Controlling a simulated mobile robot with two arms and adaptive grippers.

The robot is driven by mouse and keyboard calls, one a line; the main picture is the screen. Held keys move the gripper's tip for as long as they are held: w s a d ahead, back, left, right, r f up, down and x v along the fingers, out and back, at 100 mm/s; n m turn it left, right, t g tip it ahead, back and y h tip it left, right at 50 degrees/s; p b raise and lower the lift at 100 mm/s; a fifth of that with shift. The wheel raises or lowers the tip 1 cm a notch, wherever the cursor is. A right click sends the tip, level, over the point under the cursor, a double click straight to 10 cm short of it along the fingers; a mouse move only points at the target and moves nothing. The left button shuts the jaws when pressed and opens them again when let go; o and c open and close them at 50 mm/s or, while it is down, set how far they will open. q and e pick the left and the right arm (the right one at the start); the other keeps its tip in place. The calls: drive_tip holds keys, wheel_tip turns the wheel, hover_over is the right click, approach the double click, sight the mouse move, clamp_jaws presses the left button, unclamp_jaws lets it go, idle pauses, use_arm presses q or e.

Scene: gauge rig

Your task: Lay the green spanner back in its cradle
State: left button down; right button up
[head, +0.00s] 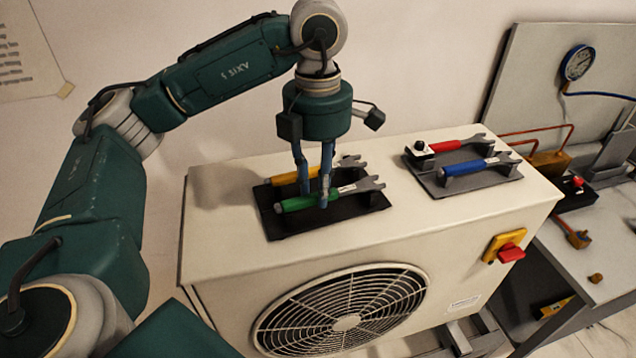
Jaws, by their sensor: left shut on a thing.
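The green spanner (299,202) has a green handle and a grey open-ended head pointing right. It lies level at the front of the black cradle (318,220) on top of the cream cabinet. My left gripper (314,196) points down from above and is shut on the green spanner's handle. I cannot tell whether the spanner touches the cradle's supports or is just above them. A yellow spanner (297,176) lies behind it in the same cradle, partly hidden by my fingers. My right gripper is not in view.
A grey cradle (434,182) with a red spanner (452,146) and a blue spanner (466,168) stands right on the cabinet (228,232). A red switch (510,252) is on its side. A bench (606,250) with pipes and a gauge (577,62) is at the far right.

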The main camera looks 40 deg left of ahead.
use_arm(q)
drive_tip(key=shift+f, duration=0.2)
drive_tip(key=c, duration=1.4)
unclamp_jaws()
drive_tip(key=shift+r, duration=0.1)
wheel_tip(320, 180, up, 12)
